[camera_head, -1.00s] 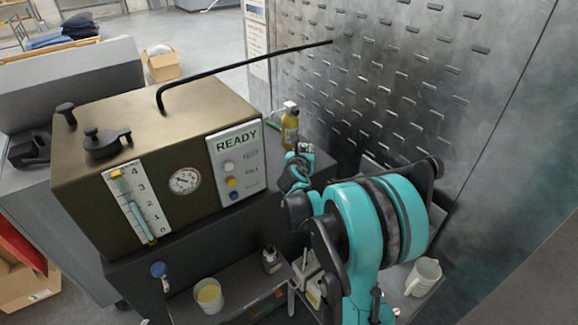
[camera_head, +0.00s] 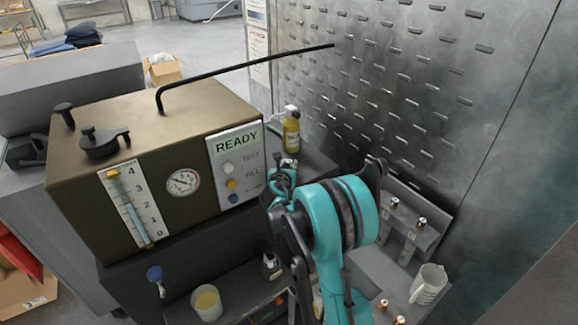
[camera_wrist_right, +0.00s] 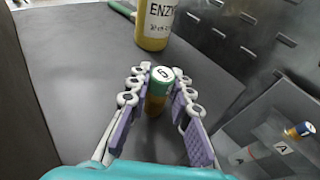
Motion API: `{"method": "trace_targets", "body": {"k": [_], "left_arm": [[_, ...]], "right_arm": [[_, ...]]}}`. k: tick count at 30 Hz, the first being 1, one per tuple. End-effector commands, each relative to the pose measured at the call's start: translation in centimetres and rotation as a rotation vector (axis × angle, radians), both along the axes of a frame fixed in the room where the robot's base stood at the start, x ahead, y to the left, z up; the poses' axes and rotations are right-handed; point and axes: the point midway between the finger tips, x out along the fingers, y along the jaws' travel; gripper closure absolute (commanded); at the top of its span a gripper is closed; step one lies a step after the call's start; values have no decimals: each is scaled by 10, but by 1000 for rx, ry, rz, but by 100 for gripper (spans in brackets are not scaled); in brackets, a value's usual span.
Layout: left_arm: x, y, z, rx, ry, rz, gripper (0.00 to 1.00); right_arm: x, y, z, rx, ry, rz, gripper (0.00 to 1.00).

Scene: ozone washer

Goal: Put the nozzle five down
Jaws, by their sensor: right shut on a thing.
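The nozzle (camera_wrist_right: 161,76) has a white top with a black digit that looks like a 5, a green rim and an amber body. It is between the fingers of my right gripper (camera_wrist_right: 158,88), which is shut on it. Its labelled top faces the wrist camera. I cannot tell whether its base touches the grey surface (camera_wrist_right: 78,62) beneath. In the head view my right gripper (camera_head: 284,176) is beside the machine's READY panel, in front of the yellow bottle; the nozzle is too small to make out there. My left gripper is out of view.
The yellow enzyme bottle (camera_head: 291,133) stands just beyond the gripper. The washer machine (camera_head: 150,140) is at left, a perforated metal wall (camera_head: 400,90) at right. Grey surface left of the gripper is clear.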

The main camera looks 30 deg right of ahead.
Motion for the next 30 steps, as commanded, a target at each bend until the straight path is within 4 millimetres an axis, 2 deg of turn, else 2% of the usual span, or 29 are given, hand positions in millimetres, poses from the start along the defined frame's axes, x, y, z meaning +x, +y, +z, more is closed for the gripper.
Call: {"method": "trace_targets", "body": {"k": [3,4,6,18,23,30], "left_arm": [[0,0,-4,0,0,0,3],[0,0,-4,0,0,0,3],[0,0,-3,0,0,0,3],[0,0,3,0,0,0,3],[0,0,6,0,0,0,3],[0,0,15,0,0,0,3]], "right_arm": [[0,0,-4,0,0,0,100],[0,0,-5,0,0,0,78],[0,0,-3,0,0,0,59],[0,0,3,0,0,0,59],[-20,18,10,1,0,3,59],[-59,52,26,-1,1,3,59]]}}
